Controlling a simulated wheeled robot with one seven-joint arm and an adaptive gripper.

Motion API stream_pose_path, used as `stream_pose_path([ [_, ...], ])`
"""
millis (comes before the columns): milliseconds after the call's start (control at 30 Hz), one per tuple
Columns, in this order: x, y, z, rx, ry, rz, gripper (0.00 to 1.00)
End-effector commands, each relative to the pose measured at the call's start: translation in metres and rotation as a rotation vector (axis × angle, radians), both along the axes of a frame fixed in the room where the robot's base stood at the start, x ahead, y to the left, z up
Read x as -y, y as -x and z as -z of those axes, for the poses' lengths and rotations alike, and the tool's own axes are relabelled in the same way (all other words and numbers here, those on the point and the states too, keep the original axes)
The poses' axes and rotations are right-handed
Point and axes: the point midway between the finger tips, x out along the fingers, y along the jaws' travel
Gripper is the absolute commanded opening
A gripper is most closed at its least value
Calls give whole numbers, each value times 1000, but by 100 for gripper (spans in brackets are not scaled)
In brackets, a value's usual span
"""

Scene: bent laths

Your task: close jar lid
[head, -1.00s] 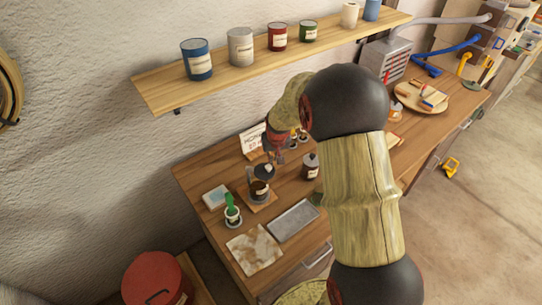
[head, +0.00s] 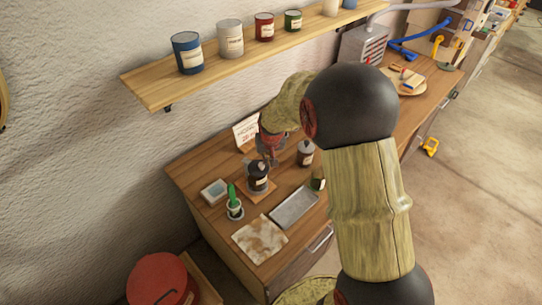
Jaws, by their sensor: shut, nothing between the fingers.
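A small dark jar (head: 258,184) with a pale label stands upright on a wooden board (head: 271,192) on the workbench. Its dark lid (head: 258,167) appears to lie flat over the mouth; at this size I cannot tell whether it is fully seated. My gripper (head: 270,160) is shut and empty, just behind and right of the jar's top. I cannot tell whether it touches the lid. My arm hides part of the bench to the right.
A second lidded jar (head: 306,154) stands to the right. A cactus pot (head: 235,208), a grey tray (head: 294,208) and a stained cloth (head: 260,239) lie nearer the front. A sign (head: 245,132) stands behind. A shelf with cans (head: 230,40) hangs above.

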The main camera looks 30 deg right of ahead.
Motion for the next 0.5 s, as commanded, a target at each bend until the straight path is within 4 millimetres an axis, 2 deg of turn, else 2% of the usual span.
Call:
stream_pose_path([
  [500,-12,7,0,0,0,-4,0],
])
